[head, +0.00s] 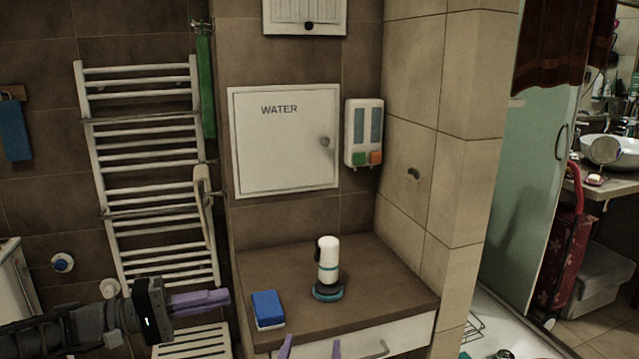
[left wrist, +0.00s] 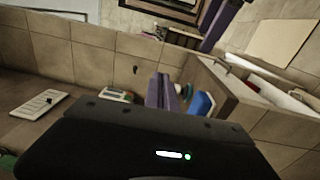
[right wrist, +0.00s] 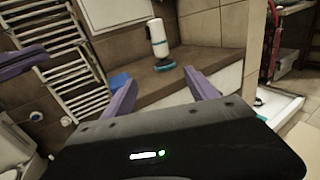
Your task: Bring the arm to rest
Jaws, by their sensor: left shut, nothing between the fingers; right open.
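My left gripper (head: 202,300) is at the lower left of the head view, in front of the brown counter and towel rail. Its purple fingers are together with nothing between them; they also show in the left wrist view (left wrist: 163,92). My right gripper (right wrist: 160,90) is open and empty in the right wrist view. In the head view only its purple fingertips (head: 310,348) show at the bottom edge, in front of the counter's drawer.
A white bottle-like device with a teal base (head: 328,268) stands on the brown counter (head: 385,275). A blue sponge (head: 268,309) lies left of it. A white towel rail (head: 140,165) hangs on the wall behind my left gripper. A glass shower panel (head: 525,190) is at right.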

